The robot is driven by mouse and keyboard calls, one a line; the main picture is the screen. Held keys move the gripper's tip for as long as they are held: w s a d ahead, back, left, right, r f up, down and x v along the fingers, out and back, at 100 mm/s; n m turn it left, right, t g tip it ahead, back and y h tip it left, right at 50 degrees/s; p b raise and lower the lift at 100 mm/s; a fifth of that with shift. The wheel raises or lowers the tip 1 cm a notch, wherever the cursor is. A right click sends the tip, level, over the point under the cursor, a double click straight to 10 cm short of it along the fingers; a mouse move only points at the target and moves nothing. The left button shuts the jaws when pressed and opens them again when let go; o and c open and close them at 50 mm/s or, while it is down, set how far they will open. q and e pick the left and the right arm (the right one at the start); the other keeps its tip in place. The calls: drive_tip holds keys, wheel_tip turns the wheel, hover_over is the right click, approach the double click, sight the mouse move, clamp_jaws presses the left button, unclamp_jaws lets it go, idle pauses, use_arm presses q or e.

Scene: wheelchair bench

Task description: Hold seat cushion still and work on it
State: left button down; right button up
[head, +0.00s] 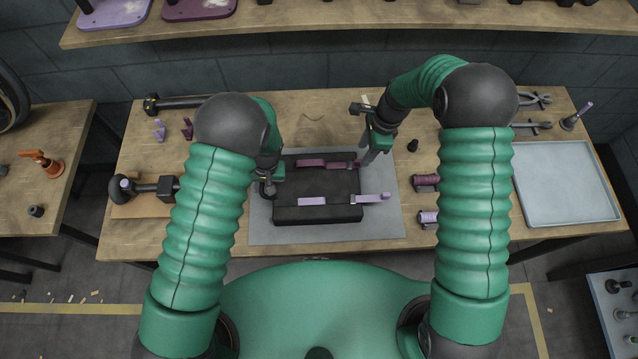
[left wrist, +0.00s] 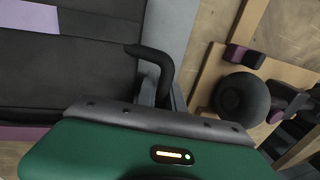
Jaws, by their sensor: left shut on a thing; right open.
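The black seat cushion (head: 290,185) lies on a grey mat (head: 390,228) in the middle of the bench. A dark plum strap (head: 310,163) crosses its far part and a lilac strap (head: 312,201) its near part; the lilac strap's end sticks out past the right edge. My left gripper (head: 268,184) is shut on the cushion's left edge. The left wrist view shows its finger (left wrist: 160,72) at the edge of the cushion (left wrist: 75,70); the grip itself is partly hidden. My right gripper (head: 368,155) is open and empty near the cushion's far right corner.
Plum (head: 426,182) and lilac (head: 429,217) pieces lie right of the mat. A pale tray (head: 566,185) is empty at the right. A black wheel-ended part (head: 145,188) lies on a board at the left. A shelf (head: 330,28) overhangs the back.

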sight(360, 160)
drive_tip(key=shift+a+f, duration=0.2)
drive_tip(key=shift+f, duration=0.9)
drive_tip(key=shift+a+f, duration=0.2)
drive_tip(key=shift+f, duration=0.85)
clamp_jaws()
